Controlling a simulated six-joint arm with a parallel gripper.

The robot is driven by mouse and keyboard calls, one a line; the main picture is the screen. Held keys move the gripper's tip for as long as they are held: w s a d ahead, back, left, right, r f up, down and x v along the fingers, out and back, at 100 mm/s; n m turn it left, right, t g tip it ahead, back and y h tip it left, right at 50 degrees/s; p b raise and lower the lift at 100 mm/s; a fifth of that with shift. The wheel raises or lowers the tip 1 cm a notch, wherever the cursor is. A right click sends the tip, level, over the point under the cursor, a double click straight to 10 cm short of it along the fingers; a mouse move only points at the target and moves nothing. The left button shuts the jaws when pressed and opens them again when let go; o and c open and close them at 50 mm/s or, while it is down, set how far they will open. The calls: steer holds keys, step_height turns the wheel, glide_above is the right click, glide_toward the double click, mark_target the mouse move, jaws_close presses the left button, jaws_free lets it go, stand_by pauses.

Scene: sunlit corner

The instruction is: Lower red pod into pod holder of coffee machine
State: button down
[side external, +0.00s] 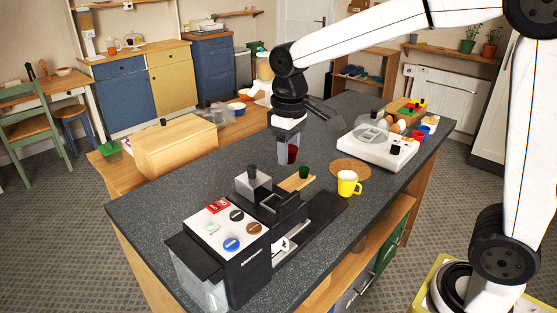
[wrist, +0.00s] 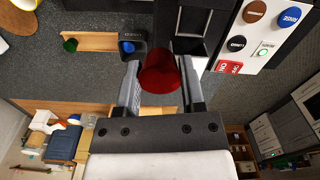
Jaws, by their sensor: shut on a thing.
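My gripper (side external: 289,155) is shut on the red pod (side external: 292,153) and holds it in the air above the counter, behind the coffee machine in the side view. The red pod also shows between the two fingers in the wrist view (wrist: 160,73). The coffee machine (side external: 257,262) is black with a white top bearing several round and red labels. Its pod holder (side external: 277,202) is a dark opening at the machine's right; in the wrist view the holder (wrist: 193,22) lies just above and right of the pod, which is apart from it.
A yellow mug (side external: 347,184) stands right of the machine. A white appliance (side external: 372,150) is farther back. The grey counter (side external: 190,190) is clear on the left.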

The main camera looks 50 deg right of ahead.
glide_above(274, 204)
steer(key=shift+a+f, duration=0.1)
steer(key=shift+f, duration=0.05)
steer(key=shift+f, duration=0.25)
stand_by(0.9)
steer(key=shift+f, duration=1.4)
steer(key=shift+f, duration=2.3)
stand_by(2.3)
steer(key=shift+c, duration=0.5)
jaws_free()
